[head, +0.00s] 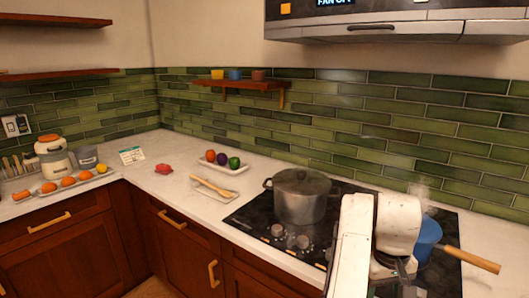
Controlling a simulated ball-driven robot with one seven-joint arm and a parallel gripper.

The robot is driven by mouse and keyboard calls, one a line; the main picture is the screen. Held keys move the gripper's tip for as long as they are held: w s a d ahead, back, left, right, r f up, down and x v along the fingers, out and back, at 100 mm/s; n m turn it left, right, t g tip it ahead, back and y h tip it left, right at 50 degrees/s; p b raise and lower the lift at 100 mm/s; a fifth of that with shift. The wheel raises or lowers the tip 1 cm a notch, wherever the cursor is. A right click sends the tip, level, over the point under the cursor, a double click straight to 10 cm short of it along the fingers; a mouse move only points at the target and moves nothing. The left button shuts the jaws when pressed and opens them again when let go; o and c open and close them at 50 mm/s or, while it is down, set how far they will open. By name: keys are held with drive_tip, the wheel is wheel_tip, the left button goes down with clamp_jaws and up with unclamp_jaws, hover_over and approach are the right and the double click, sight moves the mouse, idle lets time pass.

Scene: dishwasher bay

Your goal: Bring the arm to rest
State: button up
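My white arm (353,245) rises from the bottom edge in the head view and bends over the front right of the black cooktop. Its rounded upper joint (398,222) covers part of the blue pan (427,240). The dark and white end of the arm, with my gripper (401,268), points down in front of the pan. The fingers are too small and hidden to tell whether they are open or shut, or whether they touch the pan.
A lidded grey pot (299,197) stands on the cooktop (255,217) left of my arm. The pan's wooden handle (472,259) sticks out right. A range hood (390,27) hangs above. Trays with vegetables (241,170) and a wooden utensil (212,187) lie left on the counter (160,182).

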drive_tip(key=s+d+f+m+h, duration=0.1)
drive_tip(key=s+d+f, duration=0.4)
drive_tip(key=s+f, duration=0.25)
drive_tip(key=s+d+f+h, duration=0.1)
drive_tip(key=s+d+f, duration=0.5)
drive_tip(key=s, duration=0.3)
drive_tip(key=s+a+f+y, duration=0.1)
drive_tip(key=s+a+f, duration=0.2)
drive_tip(key=s, duration=0.6)
drive_tip(key=s+a+f+y, duration=0.2)
drive_tip(key=s+a, duration=0.4)
drive_tip(key=s, duration=0.4)
drive_tip(key=shift+s+a+f+t, duration=0.2)
drive_tip(key=shift+s+f+t, duration=0.1)
drive_tip(key=shift+f, duration=0.1)
